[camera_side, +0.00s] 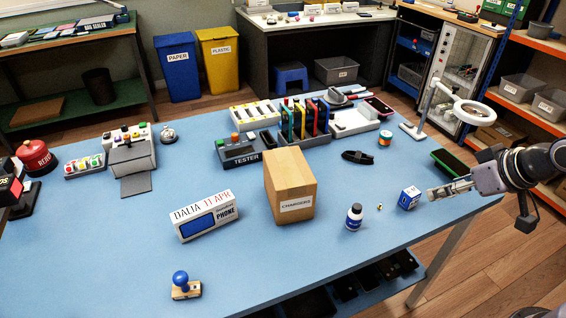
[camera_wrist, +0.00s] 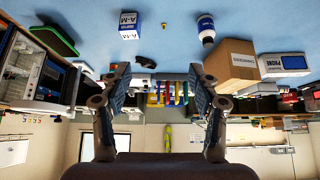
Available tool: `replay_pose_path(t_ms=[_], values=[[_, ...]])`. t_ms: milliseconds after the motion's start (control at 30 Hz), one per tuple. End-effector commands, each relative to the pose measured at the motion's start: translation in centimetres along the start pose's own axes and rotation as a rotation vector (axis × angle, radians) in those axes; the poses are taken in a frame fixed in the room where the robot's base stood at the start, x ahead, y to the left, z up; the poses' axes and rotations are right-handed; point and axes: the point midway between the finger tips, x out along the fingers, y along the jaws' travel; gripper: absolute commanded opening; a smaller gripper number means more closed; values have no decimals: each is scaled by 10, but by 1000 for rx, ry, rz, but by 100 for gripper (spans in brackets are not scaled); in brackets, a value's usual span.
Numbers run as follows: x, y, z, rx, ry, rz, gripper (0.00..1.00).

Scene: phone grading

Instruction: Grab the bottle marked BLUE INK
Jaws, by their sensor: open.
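A small white bottle with a dark cap and a blue label (camera_side: 354,218) stands upright on the blue table, near its front edge. Its lettering is too small to read. The bottle also shows at the top of the upside-down wrist view (camera_wrist: 206,30), right of centre. My gripper (camera_side: 433,193) is at the right side of the table, to the right of the bottle and apart from it. In the wrist view its two fingers (camera_wrist: 160,78) are spread with nothing held between them.
A blue and white box (camera_side: 409,199) stands between my gripper and the bottle. A tiny yellow-green item (camera_side: 379,207) lies beside the bottle. The cardboard CHARGERS carton (camera_side: 290,184) stands left of the bottle. A magnifier lamp (camera_side: 472,110) stands behind. The table front is mostly clear.

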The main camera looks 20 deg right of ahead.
Motion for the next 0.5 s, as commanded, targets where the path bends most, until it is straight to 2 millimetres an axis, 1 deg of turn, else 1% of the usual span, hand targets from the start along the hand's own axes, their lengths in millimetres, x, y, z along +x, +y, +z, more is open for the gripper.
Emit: replay_pose_path(t_ms=[167, 267, 367, 500], values=[[1, -2, -1, 0, -4, -2, 61], [4, -7, -7, 1, -19, -7, 61], [11, -18, -16, 7, -49, -13, 61], [27, -38, -30, 18, -101, -15, 61]])
